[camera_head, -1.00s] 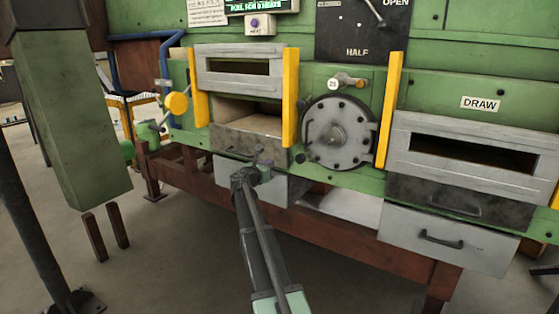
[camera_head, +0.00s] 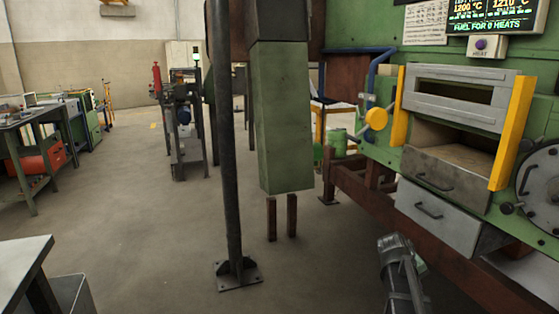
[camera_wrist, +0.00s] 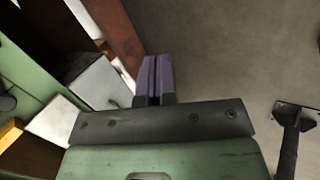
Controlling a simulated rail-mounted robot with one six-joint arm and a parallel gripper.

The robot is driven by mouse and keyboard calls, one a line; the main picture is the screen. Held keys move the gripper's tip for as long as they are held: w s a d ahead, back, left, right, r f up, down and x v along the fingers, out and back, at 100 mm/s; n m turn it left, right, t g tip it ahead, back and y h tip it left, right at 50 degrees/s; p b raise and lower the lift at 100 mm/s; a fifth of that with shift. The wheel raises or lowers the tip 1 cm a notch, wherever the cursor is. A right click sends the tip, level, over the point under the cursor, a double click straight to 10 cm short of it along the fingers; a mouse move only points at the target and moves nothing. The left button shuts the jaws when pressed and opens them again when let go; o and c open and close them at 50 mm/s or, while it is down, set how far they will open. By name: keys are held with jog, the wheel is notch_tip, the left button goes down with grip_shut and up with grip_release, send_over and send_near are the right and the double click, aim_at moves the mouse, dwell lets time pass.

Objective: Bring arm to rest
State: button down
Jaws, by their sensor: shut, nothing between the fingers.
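In the wrist view my gripper (camera_wrist: 155,76) shows its two purple-grey fingers pressed together, with nothing between them. Past the fingertips lie the bare floor and a brown-red beam of the furnace frame. In the head view my arm (camera_head: 397,268) shows as a dark grey link at the bottom right, in front of the furnace's lower frame. I cannot make out the fingers there. The arm looks apart from the green furnace (camera_head: 365,105), whose left opening stands open above a grey drawer (camera_head: 440,212).
A yellow upright (camera_head: 513,133) flanks the furnace opening. A bench (camera_head: 22,258) is at the lower left.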

jog(key=s+a+f+y, duration=0.1)
jog(key=s+a+y, duration=0.2)
jog(key=s+a, duration=0.75)
jog(key=s+a+f+y, duration=0.1)
jog(key=s+a+y, duration=0.25)
jog(key=a, duration=1.35)
notch_tip(320, 180, up, 22)
jog(key=w+p, duration=0.1)
jog(key=p, duration=2.1)
jog(key=shift+d+f+m, duration=0.2)
jog(key=shift+d+m, duration=0.1)
jog(key=shift+d, duration=0.1)
